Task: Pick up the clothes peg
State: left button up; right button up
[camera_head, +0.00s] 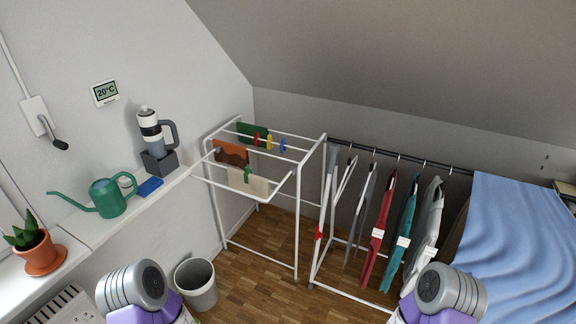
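Small clothes pegs sit on the white drying rack (297,235). A red peg (256,139), a yellow peg (269,142) and a blue peg (282,146) are in a row near the top bars, right of a dark green cloth (246,130). A green peg (247,174) is on a cream cloth (258,184) lower at the front. An orange-brown cloth (231,152) hangs between. Only grey and purple links of my two arms show at the bottom edge. Both grippers are out of the picture.
A shelf at left holds a potted plant (38,252), a green watering can (110,198), a blue item (150,187) and a flask (151,131). A bin (196,284) stands on the floor. Clothes (377,235) hang at right beside a blue cover (515,235).

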aim_at(247, 171)
jog(key=z, duration=0.05)
jog(key=i, duration=0.9)
jog(key=u, duration=0.4)
